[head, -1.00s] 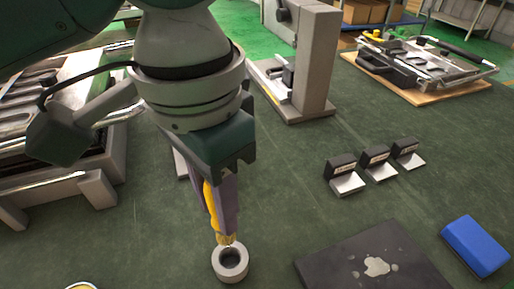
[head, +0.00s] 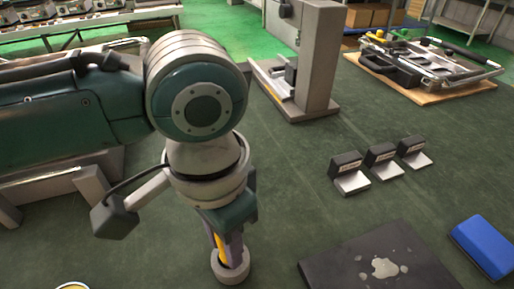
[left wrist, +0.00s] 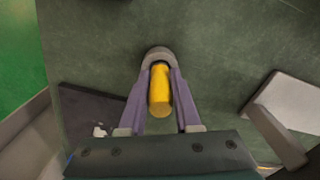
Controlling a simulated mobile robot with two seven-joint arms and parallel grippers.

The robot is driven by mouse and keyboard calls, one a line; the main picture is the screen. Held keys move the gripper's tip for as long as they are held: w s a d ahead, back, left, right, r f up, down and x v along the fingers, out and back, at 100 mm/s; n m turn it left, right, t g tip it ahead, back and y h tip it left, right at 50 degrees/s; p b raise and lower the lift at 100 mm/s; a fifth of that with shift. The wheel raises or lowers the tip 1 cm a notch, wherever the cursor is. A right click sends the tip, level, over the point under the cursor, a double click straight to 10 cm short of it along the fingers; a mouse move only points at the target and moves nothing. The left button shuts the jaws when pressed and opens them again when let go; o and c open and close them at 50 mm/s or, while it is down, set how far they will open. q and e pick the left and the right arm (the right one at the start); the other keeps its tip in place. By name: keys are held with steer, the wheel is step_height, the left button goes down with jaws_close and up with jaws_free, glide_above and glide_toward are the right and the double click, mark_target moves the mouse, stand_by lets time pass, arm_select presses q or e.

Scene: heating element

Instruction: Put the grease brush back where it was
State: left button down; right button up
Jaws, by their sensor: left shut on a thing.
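The grease brush (left wrist: 159,90) shows in the left wrist view as a yellow handle between the two purple fingers of my left gripper (left wrist: 159,88). In the head view my left gripper (head: 226,250) points down and is shut on the yellow brush (head: 221,246). The brush's lower end is hidden by the grey ring-shaped holder (head: 231,270), and it seems to stand inside it. The holder's rim also shows in the left wrist view (left wrist: 158,52). My right gripper is not in view.
A dark plate (head: 350,268) with a pale grease patch (head: 384,268) lies right of the holder. A blue block (head: 484,246) is beyond it. Several small labelled brackets (head: 381,161) stand behind. A grey upright fixture (head: 308,65) stands further back.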

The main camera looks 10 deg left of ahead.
arm_select(q)
steer(key=c, duration=0.6)
jaws_free()
step_height(320, 180, up, 12)
steer(key=p, duration=0.3)
steer(key=shift+r, duration=0.15)
steer(key=s+d+f+n+t+h, duration=0.1)
steer(key=s+d+f+t+h, duration=0.15)
steer(key=s+d+h, duration=0.2)
steer(key=s+a+f+n+y, duration=0.1)
steer(key=s+a+n+y, duration=0.1)
steer(key=a, duration=0.5)
steer(key=s+a+f+n+t+y, duration=0.1)
steer(key=s+a+y, duration=0.1)
steer(key=s+a, duration=0.3)
steer(key=shift+s+a+f+n, duration=0.2)
steer(key=shift+a+f+n, duration=0.2)
steer(key=shift+a, duration=0.45)
